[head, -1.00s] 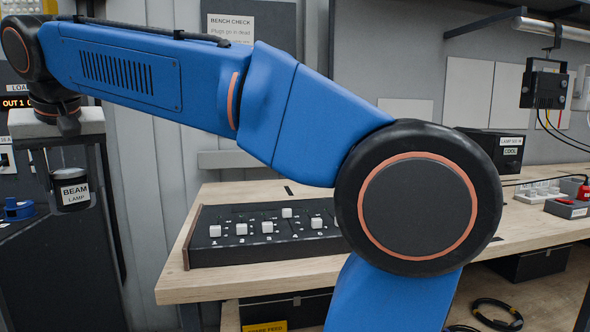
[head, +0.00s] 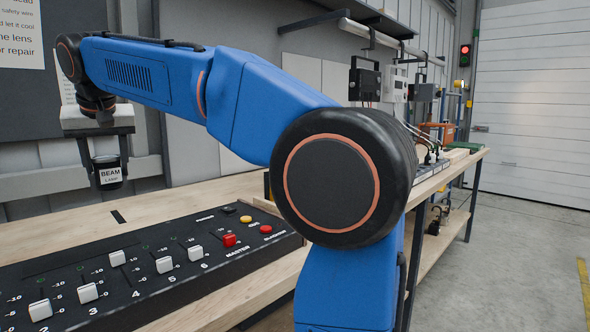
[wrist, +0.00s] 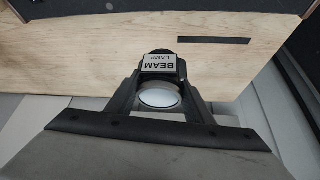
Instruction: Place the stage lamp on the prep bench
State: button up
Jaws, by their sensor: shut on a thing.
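The stage lamp (head: 109,172) is a small black can with a white label reading BEAM LAMP. My gripper (head: 104,150) is shut on it and holds it upright in the air at the left of the head view. In the wrist view the lamp (wrist: 160,85) sits between the fingers, its pale round face toward the camera. The wooden bench top (head: 60,222) lies below and behind it. I cannot tell the exact height of the lamp above the wood. My arm hides part of the bench.
A black fader console (head: 140,262) with white sliders and red and yellow buttons covers the front of the bench. Bare wood shows behind it, with a short dark strip (head: 118,217). Lamp units (head: 364,80) hang from a rail. Open floor (head: 530,240) lies at right.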

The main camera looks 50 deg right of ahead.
jog(key=w+d+f, duration=0.3)
jog(key=w, duration=0.7)
jog(key=w+d+f, duration=0.2)
jog(key=w, duration=0.9)
jog(key=shift+s+d+f, duration=0.1)
jog(key=shift+s+f, duration=0.05)
jog(key=shift+f, duration=2.35)
jog(key=shift+s+f, duration=0.15)
jog(key=shift+f, duration=2.35)
jog(key=o, duration=1.2)
jog(key=shift+f, duration=0.15)
jog(key=v, duration=1.2)
jog(key=shift+s, duration=0.15)
